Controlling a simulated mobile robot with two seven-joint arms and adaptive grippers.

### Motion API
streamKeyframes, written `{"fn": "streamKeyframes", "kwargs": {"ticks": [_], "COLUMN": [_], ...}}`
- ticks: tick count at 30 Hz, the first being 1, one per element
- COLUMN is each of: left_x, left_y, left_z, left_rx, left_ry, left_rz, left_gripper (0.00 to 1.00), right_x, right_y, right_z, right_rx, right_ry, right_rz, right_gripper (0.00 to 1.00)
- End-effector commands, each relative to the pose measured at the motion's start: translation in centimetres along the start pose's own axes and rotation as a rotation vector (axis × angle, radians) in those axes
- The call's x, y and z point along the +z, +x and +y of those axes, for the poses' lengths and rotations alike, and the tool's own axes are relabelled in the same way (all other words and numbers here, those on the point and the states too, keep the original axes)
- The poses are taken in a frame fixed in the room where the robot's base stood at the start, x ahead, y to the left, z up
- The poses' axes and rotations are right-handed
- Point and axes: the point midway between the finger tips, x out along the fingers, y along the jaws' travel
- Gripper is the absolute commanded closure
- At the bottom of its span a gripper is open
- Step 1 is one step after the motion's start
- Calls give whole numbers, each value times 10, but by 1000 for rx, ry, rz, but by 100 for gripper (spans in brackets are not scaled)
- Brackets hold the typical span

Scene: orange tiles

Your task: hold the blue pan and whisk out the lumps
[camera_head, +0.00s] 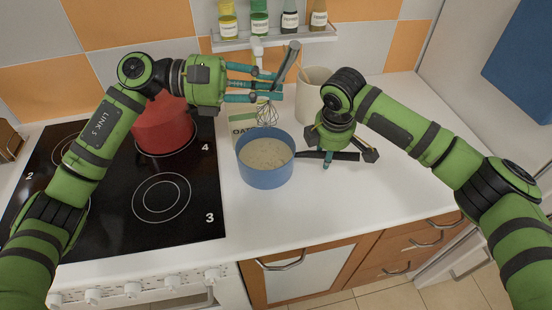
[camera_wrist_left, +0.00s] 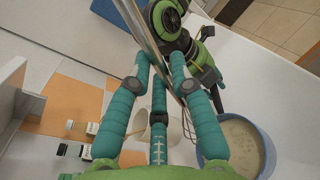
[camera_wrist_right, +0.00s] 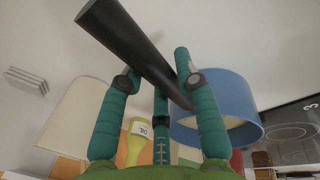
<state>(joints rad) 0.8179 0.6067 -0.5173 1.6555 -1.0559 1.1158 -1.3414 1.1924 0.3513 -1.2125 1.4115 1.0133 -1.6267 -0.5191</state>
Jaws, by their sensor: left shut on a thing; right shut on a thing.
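The blue pan (camera_head: 265,179) stands on the white counter to the right of the hob, with pale lumpy mixture (camera_head: 266,153) in it. My right gripper (camera_head: 328,152) is shut on its black handle (camera_head: 346,156); the handle lies between the fingers in the right wrist view (camera_wrist_right: 135,42). My left gripper (camera_head: 276,86) is shut on the handle of the metal whisk (camera_head: 267,115). The whisk is tilted, wires down, and appears above the pan's far rim, clear of the mixture. Its shiny handle also crosses the fingers in the left wrist view (camera_wrist_left: 142,28).
A red pot (camera_head: 163,128) stands on the black hob (camera_head: 190,222) at the left. Behind the pan are an oats packet (camera_head: 240,122) and a cream crock (camera_head: 312,98). Several bottles stand on a wall shelf (camera_head: 275,40). The counter's front right is clear.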

Motion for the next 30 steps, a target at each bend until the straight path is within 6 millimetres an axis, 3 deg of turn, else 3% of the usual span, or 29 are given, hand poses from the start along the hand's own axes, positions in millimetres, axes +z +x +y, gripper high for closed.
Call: {"fn": "streamKeyframes", "kwargs": {"ticks": [9,10,12,23,30], "left_x": [0,0,0,0,0], "left_y": [0,0,0,0,0], "left_z": [0,0,0,0,0], "left_rx": [0,1,1,0,0], "left_ry": [0,0,0,0,1], "left_rz": [0,0,0,0,0], "left_gripper": [100,100,100,100,100], "right_x": [0,0,0,0,-1], "right_y": [0,0,0,-2,-36], "right_z": [0,0,0,0,1], "right_rx": [1,1,1,1,5], "right_ry": [1,1,1,0,-1], "right_rz": [2,2,2,1,2], "right_gripper": [100,64,40,40,40]}}
